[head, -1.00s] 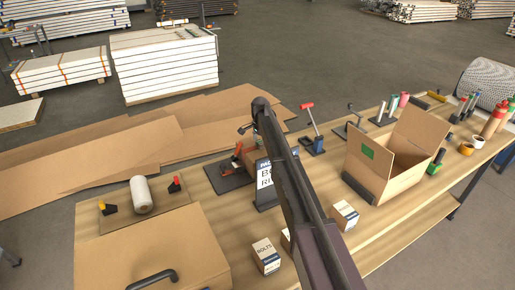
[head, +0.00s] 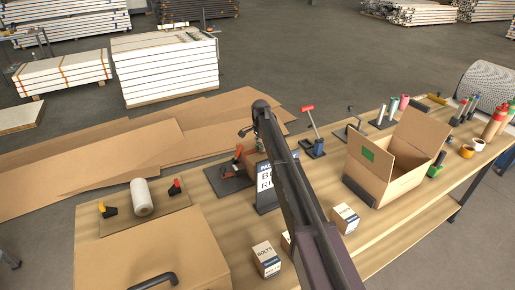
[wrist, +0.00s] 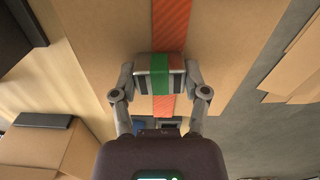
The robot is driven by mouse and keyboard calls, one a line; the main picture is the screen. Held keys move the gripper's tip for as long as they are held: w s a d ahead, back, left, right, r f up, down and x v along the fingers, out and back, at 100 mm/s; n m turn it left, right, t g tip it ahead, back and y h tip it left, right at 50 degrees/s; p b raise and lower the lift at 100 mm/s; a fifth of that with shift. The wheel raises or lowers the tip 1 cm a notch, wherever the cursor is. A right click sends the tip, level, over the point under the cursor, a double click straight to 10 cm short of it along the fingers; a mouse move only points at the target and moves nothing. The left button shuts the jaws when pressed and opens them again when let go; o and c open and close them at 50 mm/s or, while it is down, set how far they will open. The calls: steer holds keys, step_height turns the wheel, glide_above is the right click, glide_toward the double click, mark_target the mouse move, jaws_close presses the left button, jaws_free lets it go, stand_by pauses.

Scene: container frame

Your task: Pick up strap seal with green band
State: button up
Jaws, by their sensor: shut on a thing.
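The strap seal with green band (wrist: 160,66) is a small metallic block wrapped by a green strip, with dark slots on its face. In the wrist view it sits between the two fingertips of my gripper (wrist: 160,78), which is shut on its sides. An orange-red strap (wrist: 171,22) runs up a brown cardboard surface behind the seal, and a piece of it shows below. I cannot tell whether the seal touches the strap or cardboard. In the head view my arm hides most of the area around my gripper, and the seal cannot be made out.
On the wooden workbench (head: 215,222), a dark sign (head: 265,185) stands close to my arm. A red-handled tool (head: 236,160) lies on a dark mat left of it. An open carton (head: 395,165) and small bolts boxes (head: 266,258) stand to the right and front.

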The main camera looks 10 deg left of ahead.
mark_target(260, 144)
steer(key=shift+r, duration=0.2)
step_height(260, 144, up, 3)
steer(key=p, duration=0.3)
steer(key=shift+p, duration=0.3)
steer(key=s+a+r+p, duration=0.1)
steer(key=s+a, duration=0.2)
steer(key=s, duration=1.2)
steer(key=shift+s+r, duration=0.25)
steer(key=shift+s, duration=0.1)
steer(key=shift+a, duration=0.15)
